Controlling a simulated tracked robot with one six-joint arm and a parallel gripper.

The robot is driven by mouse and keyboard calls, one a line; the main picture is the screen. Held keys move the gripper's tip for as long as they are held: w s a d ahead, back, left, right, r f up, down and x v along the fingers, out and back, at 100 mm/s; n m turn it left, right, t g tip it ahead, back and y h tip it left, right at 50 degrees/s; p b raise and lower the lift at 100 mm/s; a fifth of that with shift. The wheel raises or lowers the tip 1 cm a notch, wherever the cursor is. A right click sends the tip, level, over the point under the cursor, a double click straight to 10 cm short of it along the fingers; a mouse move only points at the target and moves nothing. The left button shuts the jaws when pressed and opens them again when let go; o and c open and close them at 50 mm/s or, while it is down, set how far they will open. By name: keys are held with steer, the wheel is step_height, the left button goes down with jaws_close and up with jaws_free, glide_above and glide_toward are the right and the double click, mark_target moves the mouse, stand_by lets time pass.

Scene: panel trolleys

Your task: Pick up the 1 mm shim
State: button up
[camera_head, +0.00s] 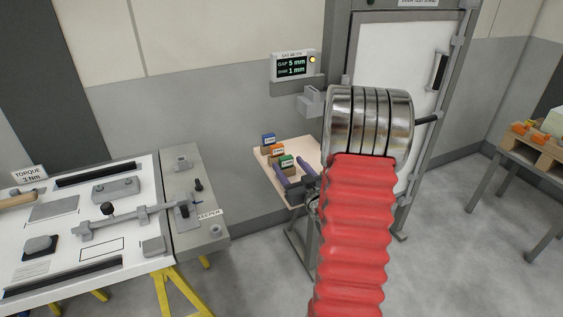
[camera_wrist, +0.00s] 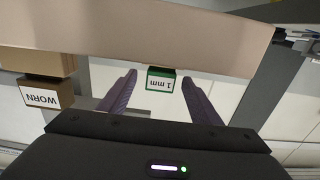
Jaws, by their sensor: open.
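The 1 mm shim is a small green block with a white label. In the wrist view the 1 mm shim (camera_wrist: 160,82) shows between my two purple fingers, near their tips, with a gap on each side. My gripper (camera_wrist: 160,76) is open and holds nothing. In the head view the green shim (camera_head: 287,161) stands at the near end of a short row on a pale shelf, and my gripper (camera_head: 287,164) reaches it from the near side. I cannot tell how deep the shim lies between the fingers.
An orange block (camera_head: 277,149) and a blue block (camera_head: 268,138) stand behind the shim on the shelf (camera_head: 264,162). A display (camera_head: 292,67) reads gap 5 mm. A brown box marked WORN (camera_wrist: 45,96) shows in the wrist view. A panel trolley (camera_head: 60,250) stands left.

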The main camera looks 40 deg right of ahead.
stand_by(0.5)
steer(key=c, duration=1.1)
steer(key=shift+r, duration=5)
